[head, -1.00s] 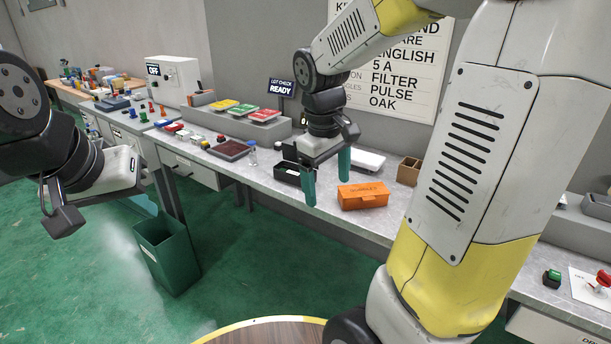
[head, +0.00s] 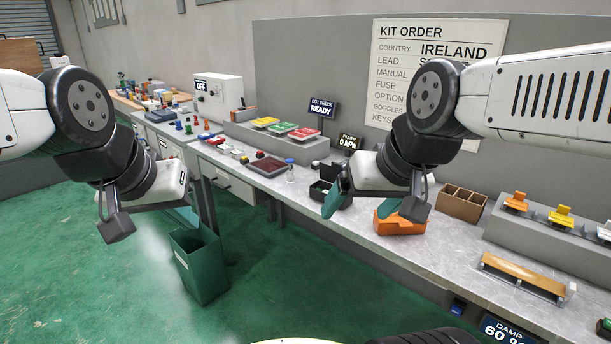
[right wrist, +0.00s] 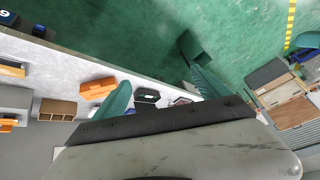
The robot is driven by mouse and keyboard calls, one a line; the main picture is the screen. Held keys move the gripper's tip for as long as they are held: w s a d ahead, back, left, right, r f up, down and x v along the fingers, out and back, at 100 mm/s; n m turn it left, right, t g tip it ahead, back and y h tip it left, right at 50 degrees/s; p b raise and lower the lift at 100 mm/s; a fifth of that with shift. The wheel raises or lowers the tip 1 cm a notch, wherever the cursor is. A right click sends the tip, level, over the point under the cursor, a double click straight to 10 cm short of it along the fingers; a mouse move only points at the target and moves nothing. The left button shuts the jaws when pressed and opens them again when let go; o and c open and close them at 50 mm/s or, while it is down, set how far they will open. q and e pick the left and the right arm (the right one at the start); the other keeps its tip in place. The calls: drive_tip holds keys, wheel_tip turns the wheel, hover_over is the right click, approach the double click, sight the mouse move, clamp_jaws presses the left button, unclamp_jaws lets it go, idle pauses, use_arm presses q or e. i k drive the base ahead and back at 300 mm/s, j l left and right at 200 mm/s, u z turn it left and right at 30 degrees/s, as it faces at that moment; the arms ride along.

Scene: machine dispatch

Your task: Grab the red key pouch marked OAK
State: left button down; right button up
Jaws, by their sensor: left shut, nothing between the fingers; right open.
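A red flat item (head: 304,133) lies on the grey riser on the bench in the head view, right of a green one and a yellow one. Any marking on it is too small to read, so I cannot tell whether it is the OAK pouch. My right gripper (head: 368,209) is open and empty, its teal fingers spread near the orange box, well right of the red item. It also shows open in the right wrist view (right wrist: 160,90). My left gripper (head: 187,214) is shut and empty, near the green bin and partly hidden by its wrist.
The orange box (head: 398,226), a brown divided box (head: 461,203) and a black tray (head: 322,193) stand on the bench (head: 440,245). A green bin (head: 199,268) stands on the floor. A grey rack (head: 490,221) with coloured items is at right.

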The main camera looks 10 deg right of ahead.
sight(214, 140)
drive_tip(key=i+j+u, duration=0.7)
drive_tip(key=j+u, duration=0.15)
drive_tip(key=i+j+u, duration=0.2)
drive_tip(key=i+u, duration=0.7)
drive_tip(key=i+z, duration=0.1)
drive_tip(key=i, duration=0.65)
drive_tip(key=i+j+z, duration=0.1)
drive_tip(key=i, duration=0.7)
drive_tip(key=i+z, duration=0.35)
drive_tip(key=i, duration=0.25)
drive_tip(key=i+j+z, duration=0.25)
drive_tip(key=i+z, duration=0.15)
drive_tip(key=i, duration=0.15)
drive_tip(key=i+z, duration=0.15)
drive_tip(key=z, duration=0.3)
drive_tip(key=i+z, duration=0.2)
drive_tip(key=z, duration=0.2)
drive_tip(key=i+j+z, duration=0.1)
drive_tip(key=z, duration=0.35)
drive_tip(key=i+j+z, duration=0.15)
drive_tip(key=z, duration=0.25)
drive_tip(key=i+z, duration=0.2)
drive_tip(key=z, duration=0.25)
drive_tip(key=i+j+z, duration=0.1)
drive_tip(key=z, duration=0.35)
drive_tip(key=i+j+z, duration=0.15)
drive_tip(key=z, duration=0.25)
drive_tip(key=i+j+z, duration=0.2)
drive_tip(key=z, duration=0.25)
